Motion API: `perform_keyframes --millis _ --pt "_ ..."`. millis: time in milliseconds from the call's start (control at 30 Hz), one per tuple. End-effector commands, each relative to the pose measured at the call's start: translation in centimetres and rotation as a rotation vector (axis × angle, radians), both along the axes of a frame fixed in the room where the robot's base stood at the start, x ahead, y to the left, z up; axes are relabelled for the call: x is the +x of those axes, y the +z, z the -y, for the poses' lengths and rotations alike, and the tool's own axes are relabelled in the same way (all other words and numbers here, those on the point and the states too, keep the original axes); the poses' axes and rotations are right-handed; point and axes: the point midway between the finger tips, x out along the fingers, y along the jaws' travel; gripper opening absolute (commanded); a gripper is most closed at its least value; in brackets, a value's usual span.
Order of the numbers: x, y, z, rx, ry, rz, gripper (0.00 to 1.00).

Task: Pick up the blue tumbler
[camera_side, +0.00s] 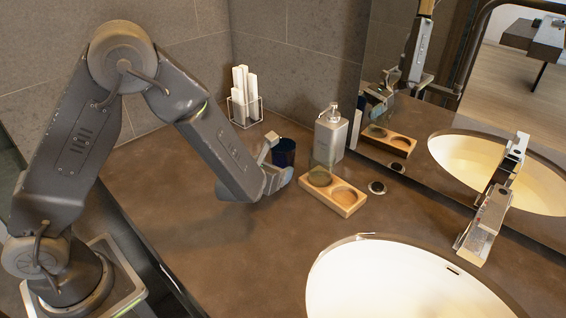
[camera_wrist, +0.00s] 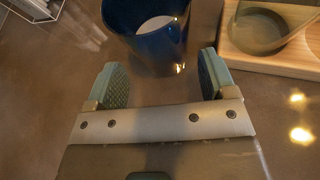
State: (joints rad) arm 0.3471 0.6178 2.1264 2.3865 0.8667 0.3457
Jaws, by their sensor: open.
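The blue tumbler (camera_side: 284,152) stands upright on the brown counter in the side view, just beyond my gripper (camera_side: 274,163). It is dark blue, and its lower part is partly hidden by the gripper. In the wrist view the tumbler (camera_wrist: 147,30) is at the top, with its open mouth toward the camera. My gripper (camera_wrist: 163,82) is open, with its two green-padded fingers apart. The tumbler is ahead of the fingertips, roughly centred between them, and its near wall reaches close to the gap. I cannot tell whether a finger touches it.
A wooden two-well tray (camera_side: 343,203) with a greenish glass (camera_side: 322,158) stands right of the tumbler. A soap dispenser (camera_side: 331,133) is behind the tray. The sink (camera_side: 318,262) is in front right.

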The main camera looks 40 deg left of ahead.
Motion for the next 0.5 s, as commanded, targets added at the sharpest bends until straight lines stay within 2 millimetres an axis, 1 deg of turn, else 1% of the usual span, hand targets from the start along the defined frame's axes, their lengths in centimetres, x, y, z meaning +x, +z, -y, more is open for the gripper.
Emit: perform_keyframes --millis 100,233,333,500 --pt "1.9 -0.5 -0.4 0.0 0.002 0.0 0.77" --pt "3.2 -1.2 -0.8 0.001 0.003 -0.001 0.77" --pt "3.7 -1.3 -0.9 0.001 0.002 -0.001 0.77" --pt "3.7 -1.3 -0.8 0.001 0.001 -0.001 0.77"
